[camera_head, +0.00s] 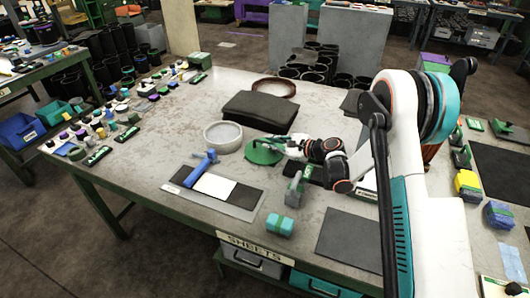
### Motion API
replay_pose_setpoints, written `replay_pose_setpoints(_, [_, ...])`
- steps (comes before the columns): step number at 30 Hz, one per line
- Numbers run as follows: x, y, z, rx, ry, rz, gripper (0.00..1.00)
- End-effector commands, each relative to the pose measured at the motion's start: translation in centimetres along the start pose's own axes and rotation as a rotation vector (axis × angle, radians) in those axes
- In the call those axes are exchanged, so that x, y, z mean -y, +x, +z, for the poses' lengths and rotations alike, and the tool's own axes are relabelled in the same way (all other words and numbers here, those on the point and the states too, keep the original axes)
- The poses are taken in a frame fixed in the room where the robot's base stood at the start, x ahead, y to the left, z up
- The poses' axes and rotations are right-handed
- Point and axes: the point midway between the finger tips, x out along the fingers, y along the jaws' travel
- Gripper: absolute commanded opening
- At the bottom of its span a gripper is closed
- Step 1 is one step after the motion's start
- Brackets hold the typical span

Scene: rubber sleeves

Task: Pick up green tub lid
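The green tub lid (262,153) is a round green disc near the middle of the table, right of a round whitish tub (222,137). My gripper (281,146) comes in from the right, low over the lid, with its tips at or over the lid's right part. The fingers are small and partly merge with the green of the lid. I cannot tell whether they are closed on it, or whether the lid rests on the table.
A black folded sheet stack (260,110) and a brown ring (274,87) lie behind the lid. A blue roller (203,165) lies on a mat in front-left. A green-grey tool (294,187) and teal block (280,225) stand in front. Small parts line the left edge.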

Motion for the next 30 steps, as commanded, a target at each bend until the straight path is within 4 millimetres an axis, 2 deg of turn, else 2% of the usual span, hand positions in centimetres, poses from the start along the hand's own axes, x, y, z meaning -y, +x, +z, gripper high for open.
replay_pose_setpoints(6, [-0.1,3.0,-0.1,0.002,0.000,0.002,0.16])
replay_pose_setpoints(11, [0.0,4.7,0.0,0.000,0.000,0.000,0.16])
replay_pose_setpoints(17, [0.1,4.8,0.1,0.000,0.000,-0.001,0.16])
replay_pose_setpoints(20, [0.1,4.7,0.1,0.000,0.000,-0.001,0.00])
replay_pose_setpoints(30, [0.1,4.7,0.1,0.000,0.000,0.000,0.00])
